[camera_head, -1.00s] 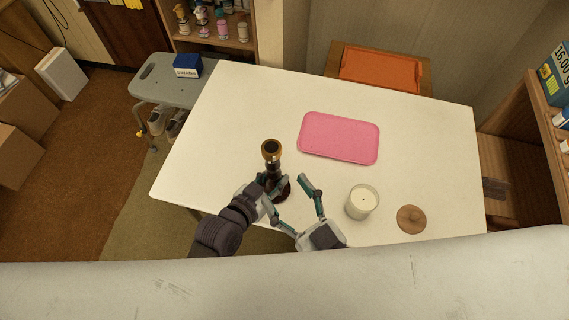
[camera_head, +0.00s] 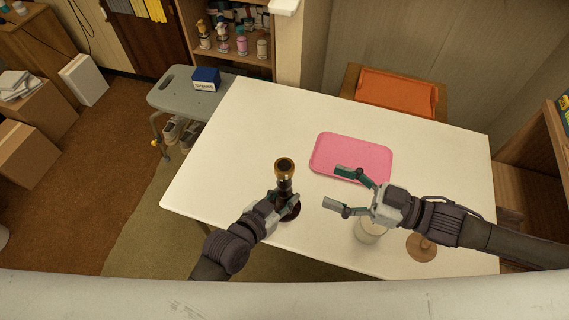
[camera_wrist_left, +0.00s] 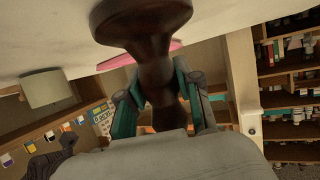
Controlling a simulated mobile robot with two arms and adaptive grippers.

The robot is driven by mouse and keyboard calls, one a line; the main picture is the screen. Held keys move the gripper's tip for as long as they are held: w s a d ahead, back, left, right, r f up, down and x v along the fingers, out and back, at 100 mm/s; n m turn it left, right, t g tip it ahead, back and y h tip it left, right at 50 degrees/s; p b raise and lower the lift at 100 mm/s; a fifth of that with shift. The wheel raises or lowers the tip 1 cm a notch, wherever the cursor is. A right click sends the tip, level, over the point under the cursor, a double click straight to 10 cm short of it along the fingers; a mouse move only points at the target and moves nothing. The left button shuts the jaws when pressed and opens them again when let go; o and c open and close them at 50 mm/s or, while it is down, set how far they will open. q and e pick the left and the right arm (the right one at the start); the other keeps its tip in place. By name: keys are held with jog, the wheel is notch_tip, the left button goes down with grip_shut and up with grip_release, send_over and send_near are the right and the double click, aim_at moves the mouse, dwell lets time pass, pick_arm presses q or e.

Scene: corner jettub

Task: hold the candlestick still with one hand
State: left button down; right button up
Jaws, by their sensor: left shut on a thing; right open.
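The candlestick (camera_head: 285,178) stands upright on the white table, dark brown with a brass-coloured cup on top. My left gripper (camera_head: 286,200) is shut on its stem low down. In the left wrist view the candlestick's dark turned stem (camera_wrist_left: 154,75) sits between the fingers of my left gripper (camera_wrist_left: 157,100); that picture appears upside down, with the base at the top. My right gripper (camera_head: 342,188) is open and empty, to the right of the candlestick and apart from it, fingers pointing left.
The white table (camera_head: 240,140) holds a pink tray (camera_head: 335,150) behind my right gripper. A white candle jar (camera_head: 369,233) is partly hidden under my right arm, with a round wooden lid (camera_head: 420,248) beside it. An orange tray (camera_head: 395,92) lies beyond the table.

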aim_at(284, 166)
jog(key=x, duration=1.1)
jog(key=shift+w+a, duration=0.3)
jog(key=shift+c, duration=0.2)
jog(key=c, duration=1.1)
jog(key=shift+c, duration=0.2)
jog(key=shift+s+a+r+m+t, duration=0.1)
jog(key=shift+s+a+m+t, duration=0.05)
jog(key=shift+m+t, duration=0.4)
jog(key=shift+r+m+t+h, duration=0.1)
jog(key=shift+m+t+h, duration=0.7)
jog(key=shift+t, duration=0.35)
jog(key=shift+m+t+h, duration=1.55)
jog(key=shift+t+h, duration=0.25)
jog(key=shift+t, duration=0.2)
jog(key=shift+h, duration=0.3)
